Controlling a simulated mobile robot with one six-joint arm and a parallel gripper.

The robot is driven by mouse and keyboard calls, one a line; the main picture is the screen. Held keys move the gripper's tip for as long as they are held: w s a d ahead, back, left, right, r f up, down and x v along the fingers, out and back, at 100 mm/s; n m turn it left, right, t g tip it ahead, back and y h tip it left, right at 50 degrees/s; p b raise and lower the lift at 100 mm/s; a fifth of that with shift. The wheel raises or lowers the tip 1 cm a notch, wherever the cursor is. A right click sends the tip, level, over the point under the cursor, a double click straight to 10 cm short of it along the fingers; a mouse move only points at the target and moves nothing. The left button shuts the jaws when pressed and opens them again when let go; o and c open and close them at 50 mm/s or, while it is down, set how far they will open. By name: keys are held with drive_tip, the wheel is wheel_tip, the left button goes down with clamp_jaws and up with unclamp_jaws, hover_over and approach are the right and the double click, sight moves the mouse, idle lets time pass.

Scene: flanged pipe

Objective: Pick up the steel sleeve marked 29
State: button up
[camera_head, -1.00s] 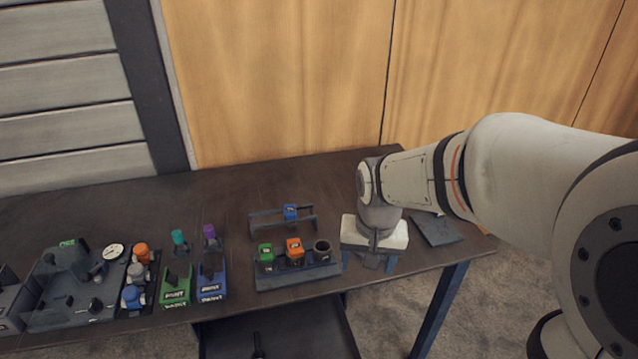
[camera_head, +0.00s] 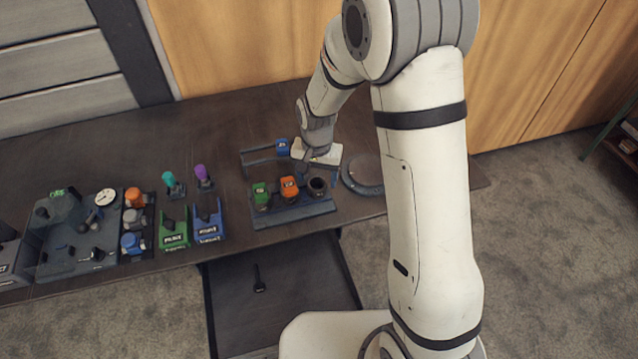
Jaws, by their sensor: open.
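A dark, hollow round piece (camera_head: 318,184), which looks like a steel sleeve, sits at the right end of a dark rack (camera_head: 285,218). I cannot read a 29 on it. A green-topped piece (camera_head: 261,194) and an orange-topped piece (camera_head: 289,187) stand left of it in the same rack; their small markings are not legible. My gripper (camera_head: 308,170) points down just behind the rack, near the orange piece and the hollow piece. It is open and holds nothing that I can see. Its fingertips are small and partly hard to make out.
A round dark plate (camera_head: 364,174) lies to the right. Green (camera_head: 173,232) and blue (camera_head: 207,224) holders stand to the left. An open drawer (camera_head: 285,300) juts out below the table.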

drive_tip(key=shift+f, duration=1.4)
drive_tip(key=c, duration=1.1)
drive_tip(key=shift+c, duration=0.5)
drive_tip(key=shift+r, duration=0.15)
